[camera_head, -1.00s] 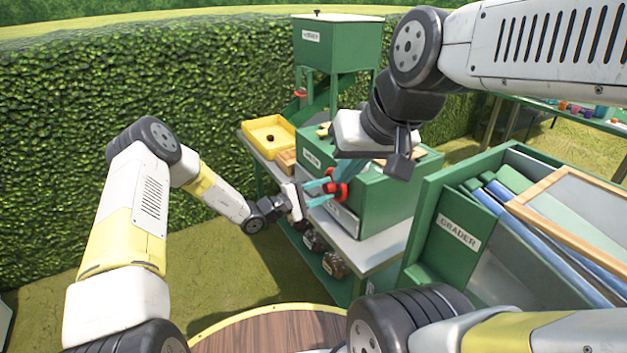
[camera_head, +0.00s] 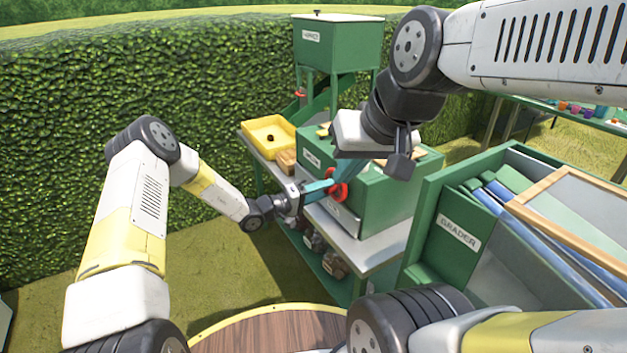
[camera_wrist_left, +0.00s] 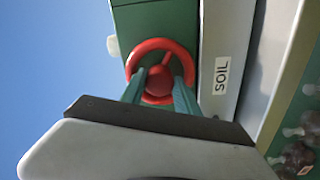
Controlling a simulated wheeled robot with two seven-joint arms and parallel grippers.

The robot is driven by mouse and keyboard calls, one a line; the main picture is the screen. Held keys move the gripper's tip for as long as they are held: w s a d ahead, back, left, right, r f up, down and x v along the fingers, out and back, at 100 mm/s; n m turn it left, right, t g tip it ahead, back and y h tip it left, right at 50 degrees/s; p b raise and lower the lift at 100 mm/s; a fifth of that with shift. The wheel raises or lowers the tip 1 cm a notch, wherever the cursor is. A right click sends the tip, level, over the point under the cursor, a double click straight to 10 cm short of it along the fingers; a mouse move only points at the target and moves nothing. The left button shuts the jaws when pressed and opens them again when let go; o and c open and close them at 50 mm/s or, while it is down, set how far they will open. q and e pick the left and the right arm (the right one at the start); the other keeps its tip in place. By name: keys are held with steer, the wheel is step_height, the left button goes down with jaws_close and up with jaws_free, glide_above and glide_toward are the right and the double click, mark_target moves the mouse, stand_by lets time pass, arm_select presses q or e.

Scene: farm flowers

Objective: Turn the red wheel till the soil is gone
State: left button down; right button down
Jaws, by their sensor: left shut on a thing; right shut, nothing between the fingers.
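The red wheel (camera_head: 340,191) is on the front of a green box (camera_head: 388,196) on the bench. In the left wrist view the red wheel (camera_wrist_left: 149,46) shows as a ring with a spoke and a round hub. My left gripper (camera_head: 327,187) is shut on the wheel, with its teal fingers (camera_wrist_left: 157,82) on both sides of the hub. A white label reading SOIL (camera_wrist_left: 221,76) is beside the wheel. No soil can be made out.
A yellow tray (camera_head: 253,133) with a small dark thing in it is at the bench's far left. A green hopper (camera_head: 338,45) stands behind. A green crate labelled GRADER (camera_head: 437,257) is close on the right. Dark pots (camera_head: 335,265) sit on the lower shelf.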

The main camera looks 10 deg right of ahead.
arm_select(q)
steer(key=shift+f, duration=0.1)
stand_by(0.5)
steer(key=c, duration=0.9)
jaws_free()
steer(key=v, duration=0.8)
